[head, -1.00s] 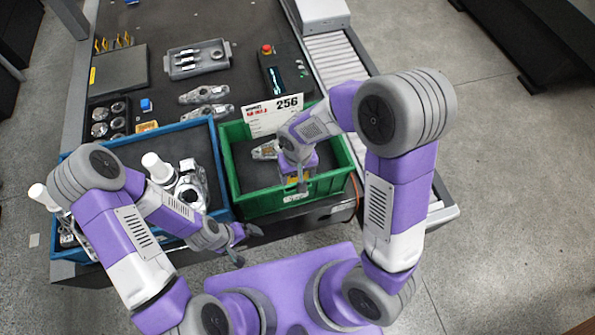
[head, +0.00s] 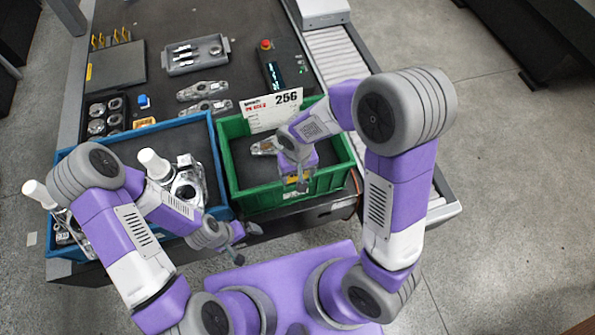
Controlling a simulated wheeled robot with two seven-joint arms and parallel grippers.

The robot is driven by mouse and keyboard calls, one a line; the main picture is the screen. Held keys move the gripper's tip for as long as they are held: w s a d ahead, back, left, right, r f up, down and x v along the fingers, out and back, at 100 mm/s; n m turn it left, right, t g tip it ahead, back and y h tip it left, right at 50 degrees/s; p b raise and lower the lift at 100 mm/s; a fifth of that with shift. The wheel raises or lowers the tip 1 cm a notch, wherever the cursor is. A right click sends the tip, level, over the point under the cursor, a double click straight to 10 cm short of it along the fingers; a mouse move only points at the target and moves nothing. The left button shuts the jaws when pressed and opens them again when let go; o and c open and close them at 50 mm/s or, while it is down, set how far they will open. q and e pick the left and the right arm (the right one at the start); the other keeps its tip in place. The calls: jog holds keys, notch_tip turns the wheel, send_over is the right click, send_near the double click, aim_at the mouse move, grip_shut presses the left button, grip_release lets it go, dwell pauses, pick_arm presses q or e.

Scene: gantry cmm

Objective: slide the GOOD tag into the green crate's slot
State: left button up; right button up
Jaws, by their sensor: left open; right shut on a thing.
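The green crate (head: 236,187) stands at the front right of the table, with a grey metal part (head: 265,146) inside it. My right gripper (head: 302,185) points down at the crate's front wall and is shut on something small. A bit of yellow shows by its fingers; I cannot read it as the GOOD tag, and my wrist and fingers hide most of it. The slot cannot be made out; a small pale label shows on the front wall below the fingers. My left gripper (head: 243,240) is open and empty, in front of the table edge.
A white card (head: 273,112) marked 256 stands at the green crate's back. The blue crate (head: 215,165) with metal parts and white cylinders stands directly left. Loose metal parts (head: 203,91) lie behind. A roller conveyor (head: 337,52) runs along the right.

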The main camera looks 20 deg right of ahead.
jog(key=shift+f+b, duration=0.5)
jog(key=shift+b, duration=0.2)
dwell(1.0)
jog(key=shift+f, duration=0.2)
jog(key=shift+f+b, duration=0.1)
jog(key=shift+b, duration=0.2)
jog(key=shift+f+b, duration=0.45)
jog(key=shift+f, duration=0.05)
jog(key=shift+f, duration=0.15)
dwell(0.6)
jog(key=shift+f+b, duration=0.45)
jog(key=shift+b, duration=0.15)
jog(key=o, duration=1)
jog(key=shift+o, duration=0.2)
